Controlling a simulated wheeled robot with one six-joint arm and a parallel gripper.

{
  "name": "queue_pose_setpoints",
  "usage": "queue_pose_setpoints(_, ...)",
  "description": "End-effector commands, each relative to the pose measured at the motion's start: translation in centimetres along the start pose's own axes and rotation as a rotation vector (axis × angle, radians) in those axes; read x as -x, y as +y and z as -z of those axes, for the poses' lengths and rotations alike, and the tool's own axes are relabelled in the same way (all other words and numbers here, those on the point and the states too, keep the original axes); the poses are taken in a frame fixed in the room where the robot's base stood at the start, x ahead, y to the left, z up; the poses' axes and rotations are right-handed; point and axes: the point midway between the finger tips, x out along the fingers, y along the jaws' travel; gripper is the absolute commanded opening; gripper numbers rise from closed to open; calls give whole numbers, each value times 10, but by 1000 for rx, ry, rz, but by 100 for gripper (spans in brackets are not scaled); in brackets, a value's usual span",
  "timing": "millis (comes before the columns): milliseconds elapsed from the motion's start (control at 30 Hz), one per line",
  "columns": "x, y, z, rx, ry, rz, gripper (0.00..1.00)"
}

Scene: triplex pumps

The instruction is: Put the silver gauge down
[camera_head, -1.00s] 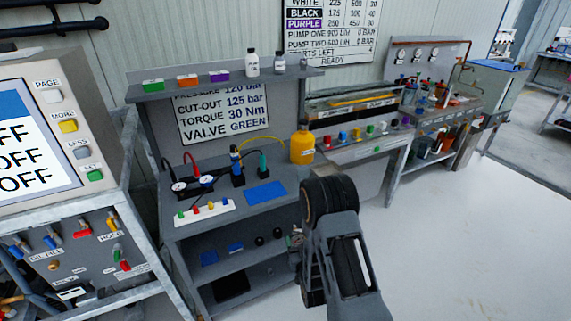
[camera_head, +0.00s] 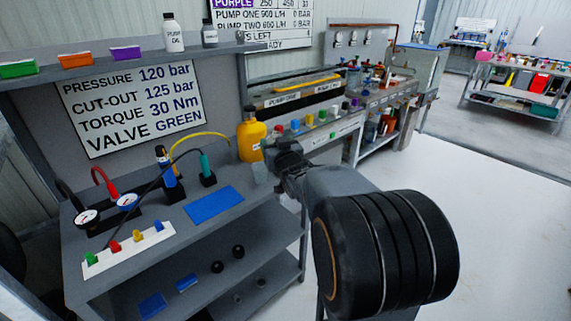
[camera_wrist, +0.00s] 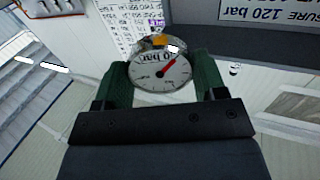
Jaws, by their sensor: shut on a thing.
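In the wrist view the silver gauge (camera_wrist: 160,73) sits between the two green fingers of my gripper (camera_wrist: 161,68). It has a round white dial with a red needle, and its face is toward the camera. In the head view my gripper (camera_head: 270,160) is near the right end of the grey workbench (camera_head: 174,235), in front of the yellow bottle. The gauge cannot be clearly made out there. A flat blue mat (camera_head: 215,204) lies on the benchtop to the left of my gripper.
Two dial gauges (camera_head: 87,217) with hoses stand at the bench's left, behind a white strip (camera_head: 130,249) with coloured knobs. A shelf (camera_head: 120,65) overhangs the back. Floor at right is clear.

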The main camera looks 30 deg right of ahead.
Motion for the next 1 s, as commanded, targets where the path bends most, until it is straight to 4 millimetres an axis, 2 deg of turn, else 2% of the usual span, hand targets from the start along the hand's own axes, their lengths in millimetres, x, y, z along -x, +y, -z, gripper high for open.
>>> queue_pose_setpoints(367,-60,58,-40,-1,-5,9,27)
queue_pose_setpoints(400,-64,61,-50,-2,-6,10,27)
queue_pose_setpoints(600,-80,79,-78,-1,-3,10,27)
queue_pose_setpoints(1000,-90,92,-96,-1,-2,7,27)
